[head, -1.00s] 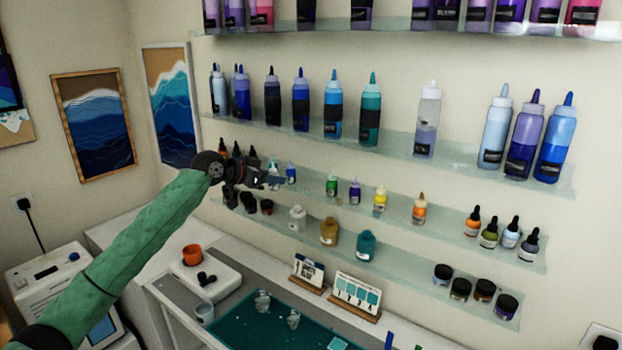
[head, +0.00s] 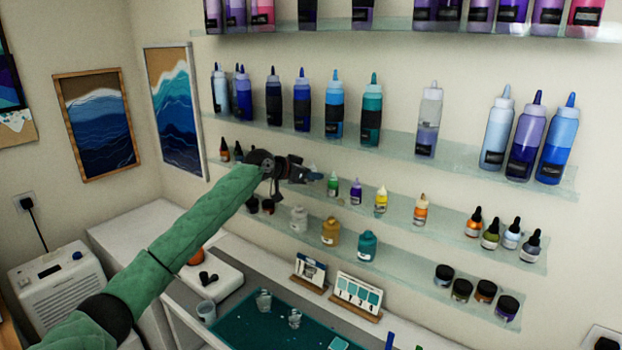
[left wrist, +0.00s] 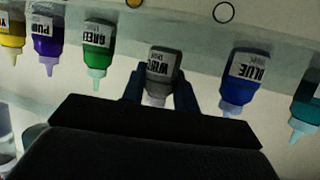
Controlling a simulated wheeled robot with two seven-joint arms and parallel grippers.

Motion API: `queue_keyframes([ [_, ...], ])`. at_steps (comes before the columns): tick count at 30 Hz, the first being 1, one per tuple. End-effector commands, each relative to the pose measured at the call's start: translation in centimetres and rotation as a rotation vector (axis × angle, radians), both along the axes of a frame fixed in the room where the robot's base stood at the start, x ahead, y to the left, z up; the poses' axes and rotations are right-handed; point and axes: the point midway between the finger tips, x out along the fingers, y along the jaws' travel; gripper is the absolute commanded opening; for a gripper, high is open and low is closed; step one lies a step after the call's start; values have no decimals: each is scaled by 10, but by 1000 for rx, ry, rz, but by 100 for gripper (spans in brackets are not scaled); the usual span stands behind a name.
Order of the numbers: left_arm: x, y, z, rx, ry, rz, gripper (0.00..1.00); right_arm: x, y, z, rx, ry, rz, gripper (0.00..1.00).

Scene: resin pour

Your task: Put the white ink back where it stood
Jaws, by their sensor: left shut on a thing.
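The white ink is a small bottle (left wrist: 162,66) with a grey body and a pale nozzle, shown upside down in the left wrist view. My left gripper (head: 312,177) is shut on it; the fingers also show on both sides of the bottle in the left wrist view (left wrist: 160,88). In the wrist view it is between the green ink (left wrist: 98,50) and the blue ink (left wrist: 243,78), apart from both. The gripper is at the small-bottle glass shelf (head: 397,207). I cannot tell whether the bottle touches the shelf. My right gripper is out of view.
Right of the gripper stand the green (head: 333,185), purple (head: 356,191) and yellow (head: 381,200) inks. Tall bottles such as the teal one (head: 372,115) stand on the shelf above. Jars such as the gold one (head: 330,231) stand below.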

Motion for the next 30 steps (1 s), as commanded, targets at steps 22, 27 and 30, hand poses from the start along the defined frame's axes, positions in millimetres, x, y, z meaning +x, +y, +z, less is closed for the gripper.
queue_keyframes([
  [22, 0, 0, -15, 0, 0, 0, 51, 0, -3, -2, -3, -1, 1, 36],
  [27, 0, 0, -13, 1, -1, 0, 51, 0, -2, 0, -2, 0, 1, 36],
  [30, -2, 4, -11, 0, 0, 1, 51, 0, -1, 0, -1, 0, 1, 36],
])
